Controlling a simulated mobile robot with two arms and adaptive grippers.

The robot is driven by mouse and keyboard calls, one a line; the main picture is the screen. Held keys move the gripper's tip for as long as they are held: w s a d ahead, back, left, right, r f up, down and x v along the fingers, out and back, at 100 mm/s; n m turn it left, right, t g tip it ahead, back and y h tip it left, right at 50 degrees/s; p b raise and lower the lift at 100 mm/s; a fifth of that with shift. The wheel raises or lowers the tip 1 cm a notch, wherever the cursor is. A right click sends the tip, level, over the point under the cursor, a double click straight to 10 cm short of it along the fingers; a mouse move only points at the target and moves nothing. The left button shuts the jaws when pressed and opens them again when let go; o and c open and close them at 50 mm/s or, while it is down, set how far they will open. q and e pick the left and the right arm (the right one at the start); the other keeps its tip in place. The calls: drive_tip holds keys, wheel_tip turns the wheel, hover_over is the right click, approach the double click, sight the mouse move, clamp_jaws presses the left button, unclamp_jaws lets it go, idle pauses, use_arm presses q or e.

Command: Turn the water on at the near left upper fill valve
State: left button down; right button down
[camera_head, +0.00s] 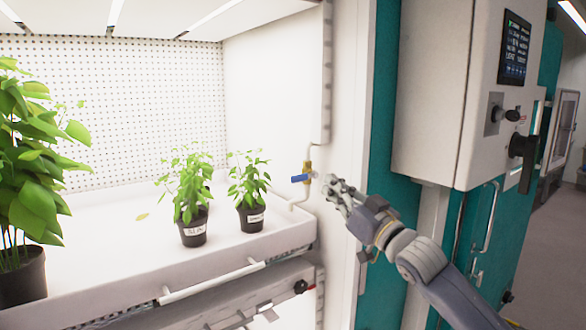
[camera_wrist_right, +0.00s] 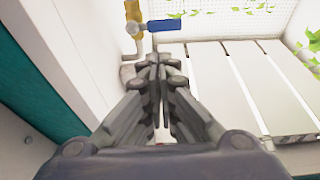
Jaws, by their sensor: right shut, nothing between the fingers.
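The fill valve is a brass body (camera_head: 308,168) on a thin pipe at the right edge of the plant chamber, with a blue lever handle (camera_head: 300,178) pointing left, across the pipe. In the right wrist view the blue handle (camera_wrist_right: 165,25) lies sideways, just beyond the fingertips, and the brass body (camera_wrist_right: 132,22) stands upright at its left. My right gripper (camera_head: 332,184) is shut and empty, a little to the right of the valve in the head view; it also shows in the right wrist view (camera_wrist_right: 158,65). It appears apart from the handle. My left gripper is not in view.
A white tray (camera_head: 150,270) holds two small potted plants (camera_head: 193,225) (camera_head: 251,215) and a large leafy plant (camera_head: 25,190). A white control box (camera_head: 440,95) with a screen and black handle stands at the right. The tray's front rail (camera_head: 212,282) lies below.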

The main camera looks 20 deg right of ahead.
drive_tip(key=r, duration=0.3)
drive_tip(key=shift+s+a+r, duration=0.15)
drive_tip(key=shift+s+a, duration=0.1)
drive_tip(key=shift+a, duration=0.05)
wheel_tip(320, 180, up, 4)
drive_tip(key=p, duration=0.5)
hover_over(305, 177)
drive_tip(key=s, duration=0.2)
drive_tip(key=f, duration=0.1)
drive_tip(key=f+p, duration=0.1)
drive_tip(key=f, duration=0.2)
drive_tip(key=shift+s+a+f+p, duration=0.25)
drive_tip(key=shift+a+f+p, duration=0.05)
drive_tip(key=shift+f, duration=0.1)
drive_tip(key=shift+n, duration=0.3)
